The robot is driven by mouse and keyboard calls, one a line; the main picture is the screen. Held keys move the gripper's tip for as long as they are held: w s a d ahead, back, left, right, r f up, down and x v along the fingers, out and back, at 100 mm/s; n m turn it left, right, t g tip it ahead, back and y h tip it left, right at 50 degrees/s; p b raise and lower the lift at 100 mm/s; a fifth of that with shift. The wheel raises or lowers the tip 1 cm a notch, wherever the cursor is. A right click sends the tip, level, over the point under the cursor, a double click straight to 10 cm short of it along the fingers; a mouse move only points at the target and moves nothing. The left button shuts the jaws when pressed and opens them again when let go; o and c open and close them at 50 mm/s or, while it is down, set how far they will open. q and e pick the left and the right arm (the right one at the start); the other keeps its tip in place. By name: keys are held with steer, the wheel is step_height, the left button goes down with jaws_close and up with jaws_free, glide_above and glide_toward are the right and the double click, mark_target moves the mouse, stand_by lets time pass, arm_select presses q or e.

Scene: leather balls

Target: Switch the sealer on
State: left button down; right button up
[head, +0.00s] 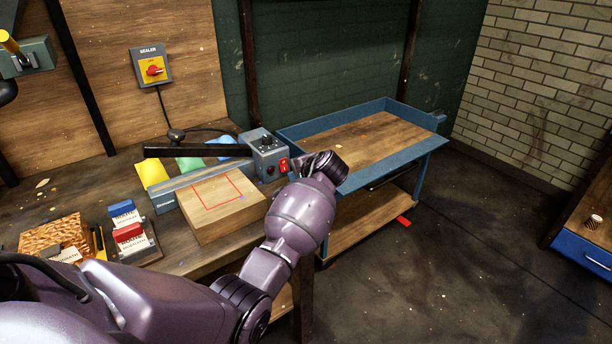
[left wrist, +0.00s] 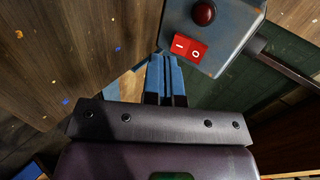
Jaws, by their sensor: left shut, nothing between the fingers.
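The sealer stands on the workbench with a long dark arm (head: 197,150) over a blue-grey bar. Its grey control box (head: 266,152) has a red rocker switch (head: 284,165) on the side facing my left gripper (head: 298,161). In the left wrist view the rocker (left wrist: 187,50) shows I and O marks, with a round dark-red lamp or button (left wrist: 204,13) beside it. My left gripper's blue fingertips (left wrist: 166,58) are closed, empty and just beside the I end of the rocker; I cannot tell whether they touch it. My right gripper is out of view.
A wall switch labelled SEALER (head: 150,52) has a red knob (head: 154,70) on yellow, with a cable running down. A wooden block (head: 222,208) marked with red lines lies before the sealer. A blue-rimmed cart (head: 431,117) stands right of the bench. Floor at right is open.

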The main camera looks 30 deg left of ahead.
mark_target(283, 163)
arm_select(q)
steer(key=a, duration=0.1)
steer(key=w+a, duration=0.1)
steer(key=a, duration=0.1)
steer(key=shift+w+a+f, duration=0.1)
steer(key=shift+w+f, duration=0.05)
steer(key=shift+a, duration=0.1)
steer(key=shift+w+a+f, duration=0.1)
steer(key=shift+a, duration=0.05)
steer(key=shift+y, duration=0.3)
steer(key=shift+a+r, duration=0.1)
steer(key=shift+r, duration=0.45)
steer(key=shift+r+p, duration=0.4)
steer(key=shift+r, duration=0.1)
